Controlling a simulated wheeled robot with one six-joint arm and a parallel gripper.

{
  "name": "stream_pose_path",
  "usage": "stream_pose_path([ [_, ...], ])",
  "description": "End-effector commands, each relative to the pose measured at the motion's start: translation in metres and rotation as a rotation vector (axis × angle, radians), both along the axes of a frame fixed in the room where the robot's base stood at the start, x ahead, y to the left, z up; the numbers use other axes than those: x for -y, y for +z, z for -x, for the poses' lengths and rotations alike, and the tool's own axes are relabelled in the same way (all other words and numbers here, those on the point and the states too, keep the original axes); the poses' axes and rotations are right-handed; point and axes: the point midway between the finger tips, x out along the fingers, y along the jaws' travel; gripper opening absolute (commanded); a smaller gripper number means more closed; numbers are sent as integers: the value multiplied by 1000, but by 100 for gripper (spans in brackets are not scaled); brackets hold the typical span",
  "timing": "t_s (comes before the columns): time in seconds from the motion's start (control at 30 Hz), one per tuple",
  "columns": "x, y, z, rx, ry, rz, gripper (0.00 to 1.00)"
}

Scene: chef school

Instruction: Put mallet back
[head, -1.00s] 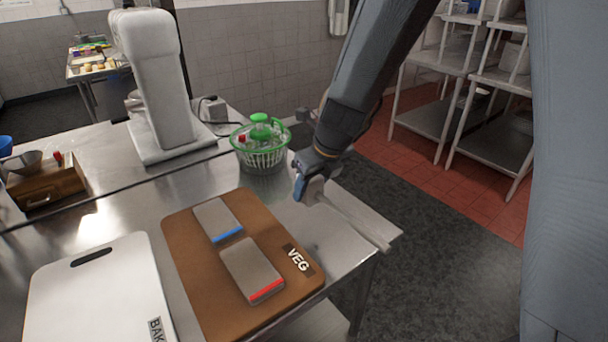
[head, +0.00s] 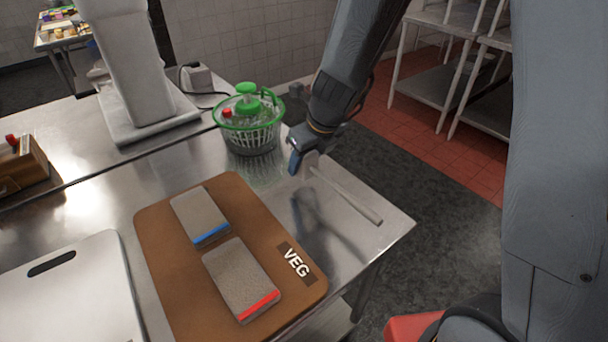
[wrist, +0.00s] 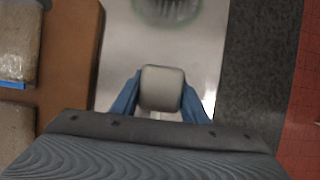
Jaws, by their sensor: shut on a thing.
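The mallet (head: 345,194) is grey with a long handle. It is at the right end of the steel table, its handle pointing toward the near right corner. My gripper (head: 303,162) is at the mallet's head end and shut on it. In the wrist view the mallet's pale rounded head (wrist: 162,88) sits between the two blue fingers of my gripper (wrist: 160,95). A shadow lies on the steel below and left of the mallet. I cannot tell whether the mallet touches the table.
A brown VEG board (head: 161,247) with two grey blocks (head: 241,279) lies left of the mallet. A green basket (head: 250,136) stands behind it. A white board (head: 70,285) is at the near left. The table's right edge (head: 392,243) is close to the handle.

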Motion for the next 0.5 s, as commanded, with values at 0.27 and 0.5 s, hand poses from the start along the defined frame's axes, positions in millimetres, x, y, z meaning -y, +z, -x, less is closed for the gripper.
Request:
stream_pose_path([
  [0.27, 0, -32, 0, -1, 0, 1, 2],
  [0.5, 0, -34, 0, 0, -1, 0, 2],
])
